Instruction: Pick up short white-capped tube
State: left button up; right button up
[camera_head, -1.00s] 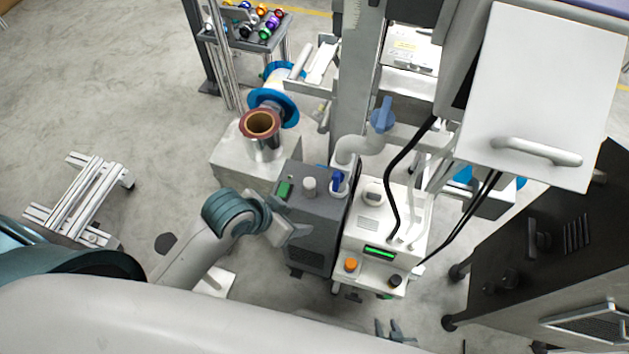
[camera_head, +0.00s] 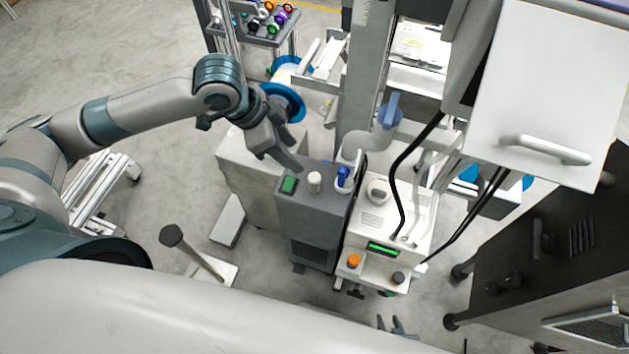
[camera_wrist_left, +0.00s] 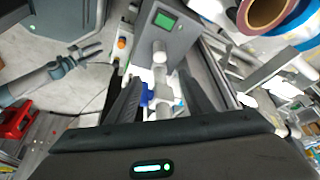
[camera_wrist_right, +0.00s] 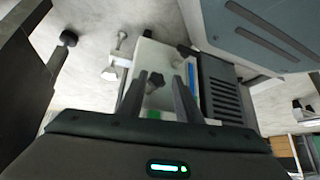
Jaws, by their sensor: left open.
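The short white-capped tube (camera_head: 314,182) stands upright on top of the dark grey box (camera_head: 312,212), between a green screen and a blue-handled fitting. In the left wrist view the white cap (camera_wrist_left: 159,52) shows just beyond my fingers. My left gripper (camera_head: 277,161) is open and empty, above and to the left of the tube in the head view, apart from it. Its two dark fingers (camera_wrist_left: 160,98) are spread in the left wrist view. My right gripper (camera_head: 396,327) is low at the bottom edge, with its fingers (camera_wrist_right: 160,90) apart and nothing visible between them.
A white machine (camera_head: 385,230) with an orange knob (camera_head: 354,260) and black cables stands right of the grey box. A blue valve handle (camera_head: 390,108) rises behind. A copper-coloured reel (camera_wrist_left: 262,12) is near the left wrist. A dark cabinet (camera_head: 560,240) stands at far right.

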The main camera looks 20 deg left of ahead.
aim_at(311, 175)
pick_arm(q)
jog(key=shift+w+a+r, duration=0.1)
jog(key=shift+a+r, duration=0.45)
jog(key=shift+a, duration=0.3)
jog(key=p+x, duration=0.1)
jog(key=x, duration=1)
jog(key=shift+d+f, duration=0.1)
jog(key=shift+f, duration=0.15)
jog(key=shift+d+f, duration=0.1)
jog(key=shift+f, duration=0.25)
pick_arm(e)
jog(key=shift+g, duration=0.5)
jog(key=s, duration=0.1)
jog(key=s+d+f, duration=0.1)
jog(key=s, duration=0.1)
jog(key=shift+s+d+f, duration=0.2)
jog(key=shift+f, duration=0.1)
jog(key=shift+w+r, duration=0.1)
jog(key=shift+w, duration=0.05)
